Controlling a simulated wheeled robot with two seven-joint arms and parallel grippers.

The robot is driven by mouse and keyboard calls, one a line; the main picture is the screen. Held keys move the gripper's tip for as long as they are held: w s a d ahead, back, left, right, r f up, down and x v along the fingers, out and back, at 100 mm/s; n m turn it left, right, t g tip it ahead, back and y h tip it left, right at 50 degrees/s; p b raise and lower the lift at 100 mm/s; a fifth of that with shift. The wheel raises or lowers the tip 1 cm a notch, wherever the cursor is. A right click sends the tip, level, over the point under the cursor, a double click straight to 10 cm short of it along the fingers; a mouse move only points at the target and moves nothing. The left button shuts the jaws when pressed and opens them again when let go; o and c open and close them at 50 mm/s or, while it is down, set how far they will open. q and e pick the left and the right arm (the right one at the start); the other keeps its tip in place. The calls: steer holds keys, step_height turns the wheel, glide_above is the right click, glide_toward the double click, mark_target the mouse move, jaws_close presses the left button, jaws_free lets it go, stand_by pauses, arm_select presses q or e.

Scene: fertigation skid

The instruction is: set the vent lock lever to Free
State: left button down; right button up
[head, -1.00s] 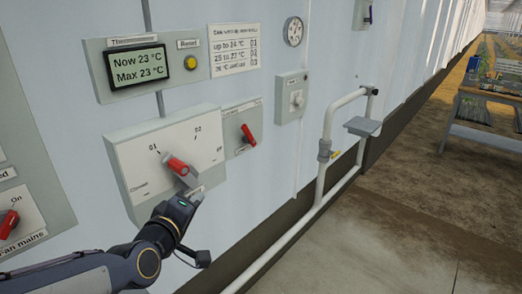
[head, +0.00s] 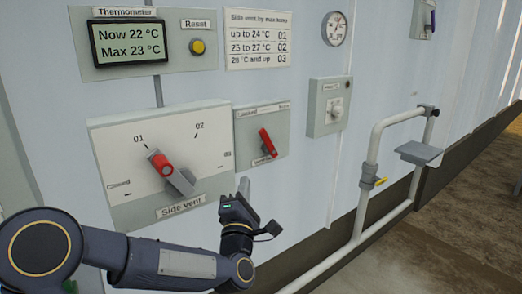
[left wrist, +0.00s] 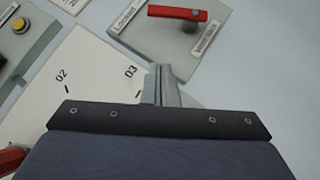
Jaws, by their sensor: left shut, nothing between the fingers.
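The vent lock lever (head: 267,142) is a red handle on a small grey panel (head: 246,128) right of the side vent box. The panel's top print reads Locked at its left end; the print at the right end is too small to read surely. The lever stands tilted, its upper end toward the upper left. It also shows in the left wrist view (left wrist: 178,13), near the top. My left gripper (head: 243,188) is shut and empty, below the panel and apart from the lever. Its closed fingers (left wrist: 162,84) point toward the panel. My right gripper is not in view.
The side vent box (head: 120,150) has a red-tipped knob (head: 160,163) pointing near 01. A thermometer display (head: 129,41) and yellow reset button (head: 197,47) are above. A grey dial box (head: 329,108) and a white pipe (head: 372,150) are to the right.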

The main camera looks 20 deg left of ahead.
arm_select(q)
steer(key=p, duration=0.1)
glide_toward(265, 142)
steer(key=w+a+r, duration=0.1)
steer(key=w+a, duration=0.2)
steer(key=a, duration=0.2)
steer(key=shift+w+d+r+p, duration=0.25)
steer(key=shift+w+d+r, duration=0.25)
steer(key=shift+w+d, duration=0.2)
steer(key=shift+w+d+r+p, duration=0.25)
steer(key=shift+w+d+r, duration=0.25)
steer(key=shift+w+d, duration=0.15)
steer(key=shift+w+r+m+g+p, duration=0.1)
steer(key=shift+r+m+g+p, duration=0.2)
steer(key=shift+m+p, duration=0.25)
